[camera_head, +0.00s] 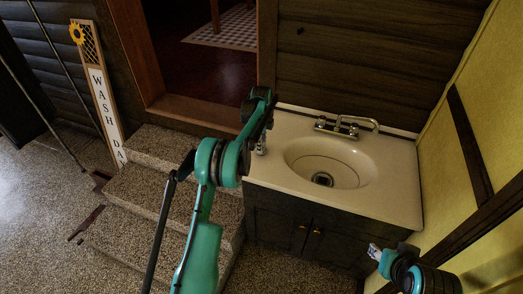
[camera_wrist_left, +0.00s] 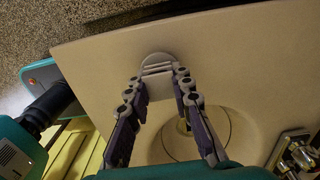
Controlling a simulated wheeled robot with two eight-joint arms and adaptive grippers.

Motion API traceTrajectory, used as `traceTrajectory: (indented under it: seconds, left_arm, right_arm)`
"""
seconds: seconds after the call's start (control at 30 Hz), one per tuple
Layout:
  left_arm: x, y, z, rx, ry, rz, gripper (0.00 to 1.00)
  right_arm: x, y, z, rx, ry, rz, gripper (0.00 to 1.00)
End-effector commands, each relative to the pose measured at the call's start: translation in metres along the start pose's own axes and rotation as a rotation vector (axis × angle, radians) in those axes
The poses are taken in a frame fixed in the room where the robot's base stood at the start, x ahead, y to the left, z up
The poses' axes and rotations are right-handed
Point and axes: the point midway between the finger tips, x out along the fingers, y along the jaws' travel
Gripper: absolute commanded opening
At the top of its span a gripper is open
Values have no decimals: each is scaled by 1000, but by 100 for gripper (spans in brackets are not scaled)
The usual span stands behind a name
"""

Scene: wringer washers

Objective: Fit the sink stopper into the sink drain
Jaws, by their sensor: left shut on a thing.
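The sink (camera_head: 365,165) is a cream oval basin in a pale counter, with a dark round drain (camera_head: 323,179) at its bottom. My left gripper (camera_head: 261,146) is over the counter's left part, left of the basin. In the left wrist view its fingers (camera_wrist_left: 160,74) are shut on the sink stopper (camera_wrist_left: 156,60), a round grey piece with raised ridges. I cannot tell whether the stopper touches the counter. The drain (camera_wrist_left: 184,127) also shows there, partly behind a finger. My right gripper (camera_head: 375,252) is at the lower right, away from the sink; its opening is unclear.
The faucet (camera_head: 345,126) stands at the basin's back edge. A dark cabinet (camera_head: 300,232) is under the counter. Carpeted steps (camera_head: 150,190) are at left, and a yellow wall (camera_head: 450,150) bounds the right. The counter's front strip is clear.

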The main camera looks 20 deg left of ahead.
Motion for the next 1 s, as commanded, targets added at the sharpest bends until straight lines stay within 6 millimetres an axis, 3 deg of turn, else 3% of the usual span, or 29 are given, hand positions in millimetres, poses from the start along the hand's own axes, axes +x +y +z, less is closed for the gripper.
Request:
traceTrajectory:
  seconds: [0.47, 1.0]
  left_arm:
    - [-3, 0, 0, 0, 0, 0, 0]
    - [-32, 0, 0, 0, 0, 0, 0]
  right_arm:
    - [-2, 0, -1, 0, 0, 0, 40]
    - [-16, 0, -11, 0, 0, 0, 40]
